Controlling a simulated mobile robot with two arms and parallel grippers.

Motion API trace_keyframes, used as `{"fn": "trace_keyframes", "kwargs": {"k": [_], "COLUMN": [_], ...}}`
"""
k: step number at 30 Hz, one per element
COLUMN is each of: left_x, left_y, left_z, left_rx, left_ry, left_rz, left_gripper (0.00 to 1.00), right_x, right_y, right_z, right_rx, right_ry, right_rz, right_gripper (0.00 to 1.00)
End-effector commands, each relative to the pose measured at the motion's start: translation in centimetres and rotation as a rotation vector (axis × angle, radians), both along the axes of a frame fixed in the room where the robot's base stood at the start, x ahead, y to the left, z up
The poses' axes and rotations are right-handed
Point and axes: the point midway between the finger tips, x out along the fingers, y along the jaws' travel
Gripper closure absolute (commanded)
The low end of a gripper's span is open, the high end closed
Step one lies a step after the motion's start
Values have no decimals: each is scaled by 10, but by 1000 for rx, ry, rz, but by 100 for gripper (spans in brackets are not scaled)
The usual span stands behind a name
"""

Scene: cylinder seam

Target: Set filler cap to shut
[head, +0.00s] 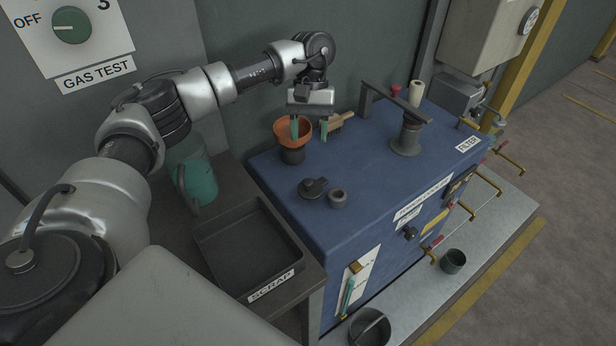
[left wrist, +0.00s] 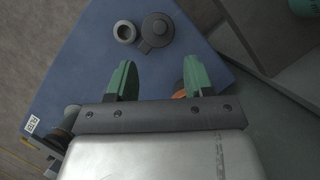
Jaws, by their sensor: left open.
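The filler cap (head: 313,188) is a dark round lid with a small tab, lying on the blue cabinet top beside a short grey open ring-shaped neck (head: 338,198). The neck's hole is uncovered. The cap also shows in the left wrist view (left wrist: 157,29), next to the neck (left wrist: 125,32). My left gripper (head: 310,130) is open and empty, its green fingers pointing down behind the cap, near an orange funnel (head: 293,134). In the left wrist view the gripper (left wrist: 160,75) has its fingers apart, with cap and neck beyond the tips. My right gripper is not in view.
The orange funnel on a dark base and a brush (head: 338,121) stand close to my left fingers. A dark post with a long bar (head: 408,135) stands to the right on the cabinet (head: 370,185). A scrap tray (head: 248,245) is at left. The cabinet top around the cap is clear.

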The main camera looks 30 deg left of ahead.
Motion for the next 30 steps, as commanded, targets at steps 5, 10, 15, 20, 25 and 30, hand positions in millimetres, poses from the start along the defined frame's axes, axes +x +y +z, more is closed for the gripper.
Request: {"fn": "trace_keyframes", "kwargs": {"k": [5,10,15,20,25,30], "left_x": [-8,-20,-30,-34,-36,-36], "left_y": [-4,-10,-15,-18,-19,-19], "left_z": [-19,-49,-76,-92,-98,-98], "left_rx": [-1,0,-2,-1,-1,-1], "left_ry": [4,5,4,0,-1,-1], "left_rz": [-7,-5,-4,-3,-3,-3], "left_gripper": [48,48,48,48,48,48], "right_x": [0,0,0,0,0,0], "right_y": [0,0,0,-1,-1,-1], "right_z": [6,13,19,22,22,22], "right_rx": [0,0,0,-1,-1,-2], "right_ry": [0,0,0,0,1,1], "right_rz": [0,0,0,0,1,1], "right_gripper": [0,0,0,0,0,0]}}
